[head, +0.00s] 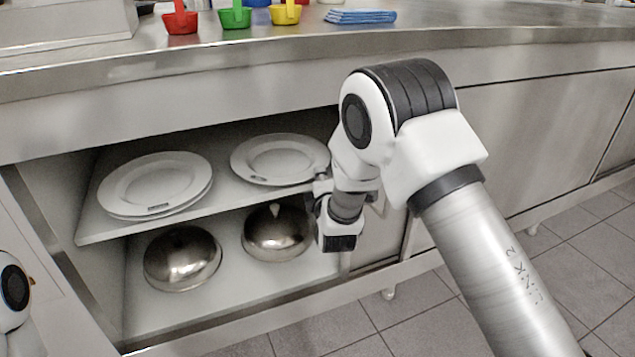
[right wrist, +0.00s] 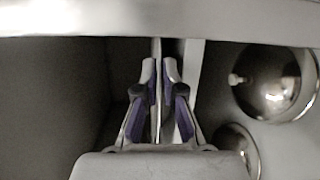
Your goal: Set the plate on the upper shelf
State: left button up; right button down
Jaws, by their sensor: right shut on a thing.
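A white round plate (head: 280,158) is at the upper shelf (head: 225,199) of the open cabinet, on the right side, lying about level. My right gripper (head: 321,184) is at the plate's right edge, partly hidden by its own wrist. In the right wrist view the fingers (right wrist: 158,78) are shut on the plate's thin rim (right wrist: 157,50), seen edge-on. The shelf board (right wrist: 193,75) runs beside the rim there with a narrow gap between them. My left gripper is out of view.
A stack of white plates (head: 155,184) lies on the upper shelf to the left. Two metal domes (head: 182,258) (head: 277,232) stand on the lower shelf. The steel counter (head: 300,45) overhangs the opening; coloured scoops and blue cloths (head: 360,16) lie on it.

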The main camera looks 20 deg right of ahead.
jog(key=c, duration=1.6)
grip_release()
